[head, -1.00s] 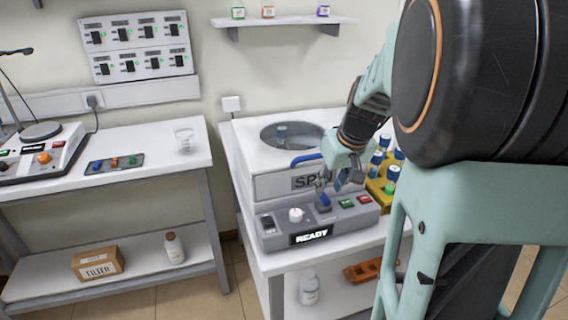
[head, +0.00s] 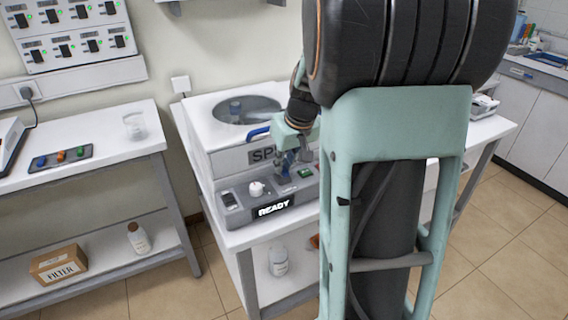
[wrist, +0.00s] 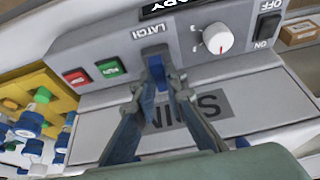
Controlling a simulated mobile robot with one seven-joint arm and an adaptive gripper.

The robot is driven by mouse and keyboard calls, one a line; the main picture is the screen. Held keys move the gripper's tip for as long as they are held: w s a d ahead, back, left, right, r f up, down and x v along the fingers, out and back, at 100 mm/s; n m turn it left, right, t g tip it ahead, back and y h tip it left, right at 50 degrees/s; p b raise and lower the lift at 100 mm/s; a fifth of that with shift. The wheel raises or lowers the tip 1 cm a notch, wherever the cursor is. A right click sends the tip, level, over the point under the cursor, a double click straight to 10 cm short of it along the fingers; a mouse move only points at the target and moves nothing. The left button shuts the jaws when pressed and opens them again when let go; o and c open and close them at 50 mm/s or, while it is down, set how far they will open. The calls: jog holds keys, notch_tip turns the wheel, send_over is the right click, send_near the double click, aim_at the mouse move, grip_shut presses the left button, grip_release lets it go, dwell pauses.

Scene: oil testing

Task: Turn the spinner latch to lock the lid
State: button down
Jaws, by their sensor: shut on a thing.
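The spinner (head: 200,130) is a white box marked SPIN with a round window and a blue handle (head: 258,132) at its front; its lid looks closed. The grey control panel (head: 236,220) shows READY. In the wrist view, which looks upside down, the blue latch (wrist: 155,56) sits under the word LATCH between the knob and the coloured buttons. My gripper (wrist: 158,82) has its fingers on either side of the blue latch lever, shut on it. In the head view my gripper (head: 287,166) is at the panel and hides most of the latch.
A white knob (wrist: 218,38) is beside the latch, with a green button (wrist: 111,66) and a red button (wrist: 75,77) on its other side. A yellow rack (wrist: 40,95) of blue-capped vials stands close by. A side bench (head: 110,145) stands at left.

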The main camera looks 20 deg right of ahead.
jog(key=shift+r+m+p, duration=0.1)
jog(key=shift+m+p, duration=0.2)
jog(key=shift+p, duration=0.05)
jog(key=m+h+p, duration=0.1)
jog(key=m+p, duration=0.1)
jog(key=shift+a+r+p, duration=0.15)
jog(key=shift+a+p, duration=0.05)
jog(key=shift+p, duration=0.2)
jog(key=m+h+p, duration=0.1)
jog(key=m+p, duration=0.1)
jog(key=shift+a+m+p, duration=0.15)
jog(key=shift+m+p, duration=0.2)
jog(key=shift+m, duration=0.05)
jog(key=m+g+h+p, duration=0.1)
jog(key=m+p, duration=0.1)
jog(key=m, duration=0.1)
jog(key=shift+w, duration=0.2)
jog(key=shift+f+m+g+h+p, duration=0.1)
jog(key=shift+m+g+h+p, duration=0.2)
jog(key=shift+m, duration=0.55)
jog(key=shift+f+m+g+h+p, duration=0.15)
jog(key=shift+m+p, duration=0.25)
jog(key=shift+m, duration=0.45)
jog(key=shift+a, duration=0.1)
jog(key=c, duration=2)
grip_release()
jog(key=shift+o, duration=0.2)
